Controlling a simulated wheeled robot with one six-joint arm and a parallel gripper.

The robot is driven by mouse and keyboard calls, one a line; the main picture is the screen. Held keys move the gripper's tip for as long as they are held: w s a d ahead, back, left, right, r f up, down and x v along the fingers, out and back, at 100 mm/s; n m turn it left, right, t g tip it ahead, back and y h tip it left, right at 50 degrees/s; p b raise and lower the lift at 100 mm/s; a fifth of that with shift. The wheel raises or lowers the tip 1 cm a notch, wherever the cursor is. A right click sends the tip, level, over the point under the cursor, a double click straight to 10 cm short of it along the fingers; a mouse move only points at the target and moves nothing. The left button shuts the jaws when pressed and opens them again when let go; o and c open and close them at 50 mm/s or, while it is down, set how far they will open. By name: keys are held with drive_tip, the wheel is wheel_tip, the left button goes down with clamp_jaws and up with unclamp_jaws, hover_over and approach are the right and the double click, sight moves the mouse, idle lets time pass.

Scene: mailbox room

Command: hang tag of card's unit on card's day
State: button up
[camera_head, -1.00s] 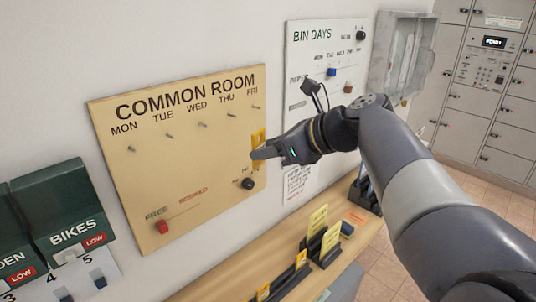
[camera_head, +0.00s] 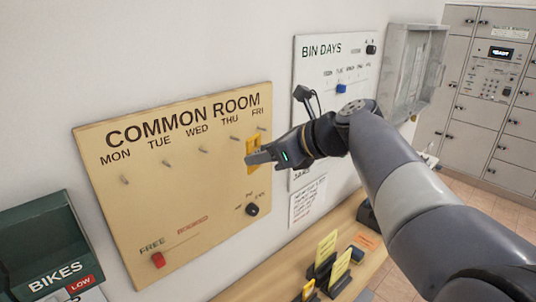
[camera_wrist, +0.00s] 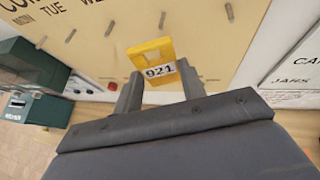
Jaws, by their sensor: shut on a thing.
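My gripper (camera_head: 256,157) is shut on a yellow tag (camera_head: 254,146) in front of the right side of the tan COMMON ROOM board (camera_head: 200,215). In the wrist view the tag (camera_wrist: 150,53) reads 921 and sits upright between the fingers (camera_wrist: 158,75), a slot near its top. The board has a row of bare pegs under MON, TUE, WED, THU and FRI. The tag is just below the FRI peg (camera_head: 261,128); I cannot tell whether they touch. Yellow cards (camera_head: 326,248) stand in dark holders on the ledge, their writing too small to read.
A white BIN DAYS board (camera_head: 318,115) and an open grey box (camera_head: 411,70) are to the right. A green BIKES box (camera_head: 50,245) is lower left.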

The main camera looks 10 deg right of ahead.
drive_tip(key=shift+w+a+f, duration=0.15)
drive_tip(key=shift+w+a, duration=0.6)
drive_tip(key=shift+w, duration=0.3)
drive_tip(key=shift+w+a+f, duration=0.1)
drive_tip(key=shift+w+a, duration=0.6)
drive_tip(key=shift+w, duration=0.35)
drive_tip(key=shift+w+a+f, duration=0.3)
drive_tip(key=shift+w+f, duration=0.15)
drive_tip(key=shift+w, duration=0.05)
drive_tip(key=o, duration=1)
drive_tip(key=v, duration=1)
drive_tip(key=shift+s+d+r, duration=0.1)
drive_tip(key=shift+s+d, duration=0.15)
drive_tip(key=shift+s, duration=0.05)
